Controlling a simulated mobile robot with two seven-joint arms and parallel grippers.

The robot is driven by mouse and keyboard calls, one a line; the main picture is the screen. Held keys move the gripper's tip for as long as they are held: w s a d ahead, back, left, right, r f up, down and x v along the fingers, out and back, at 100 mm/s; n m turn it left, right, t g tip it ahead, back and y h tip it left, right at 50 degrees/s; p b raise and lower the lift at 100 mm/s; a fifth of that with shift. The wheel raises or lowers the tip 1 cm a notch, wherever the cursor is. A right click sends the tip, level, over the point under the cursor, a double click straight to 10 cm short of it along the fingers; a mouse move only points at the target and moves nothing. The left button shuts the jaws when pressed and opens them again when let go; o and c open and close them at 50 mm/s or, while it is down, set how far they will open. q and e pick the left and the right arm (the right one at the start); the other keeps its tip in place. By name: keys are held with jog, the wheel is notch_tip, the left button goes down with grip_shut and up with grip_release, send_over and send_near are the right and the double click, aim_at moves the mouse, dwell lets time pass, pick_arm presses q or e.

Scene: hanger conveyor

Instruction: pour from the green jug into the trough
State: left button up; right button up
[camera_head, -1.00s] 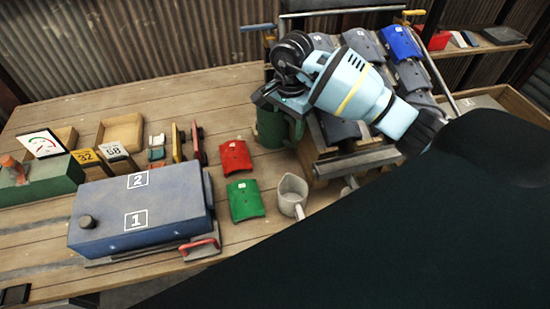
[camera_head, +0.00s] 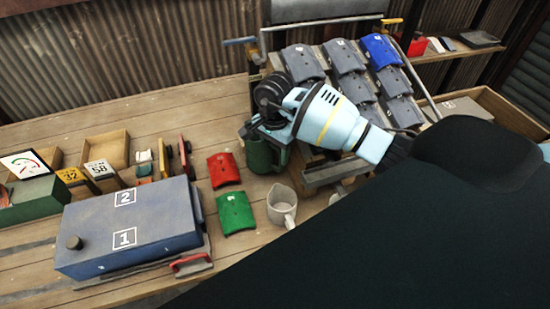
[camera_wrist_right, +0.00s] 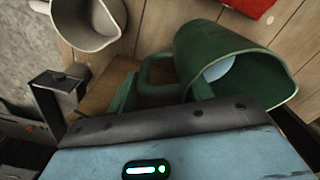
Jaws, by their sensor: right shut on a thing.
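The green jug (camera_head: 259,156) is in my right gripper (camera_head: 264,132), left of the tile rack in the head view and partly hidden by the gripper. In the right wrist view the jug (camera_wrist_right: 190,45) lies across the picture with its wide mouth to the right. A pale surface shows inside it. My right gripper (camera_wrist_right: 150,90) is shut at the jug's handle side. A grey channel, seemingly the trough (camera_head: 335,173), runs below the rack's lower edge, right of the jug, partly hidden by my arm. My left gripper is out of view.
A pale pitcher (camera_head: 281,206) stands in front of the jug. A red tile (camera_head: 222,170) and a green tile (camera_head: 236,213) lie left of it. A blue box (camera_head: 130,228) is further left. The rack holds several grey tiles (camera_head: 349,57) and a blue one (camera_head: 381,50).

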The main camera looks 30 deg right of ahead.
aim_at(275, 168)
jog(key=shift+f, duration=1.55)
jog(key=shift+f, duration=0.25)
jog(key=o, duration=1.4)
jog(key=r, duration=0.8)
jog(key=shift+s+d+b, duration=0.1)
jog(key=shift+d+b, duration=0.1)
jog(key=shift+b, duration=0.1)
jog(key=shift+f, duration=0.1)
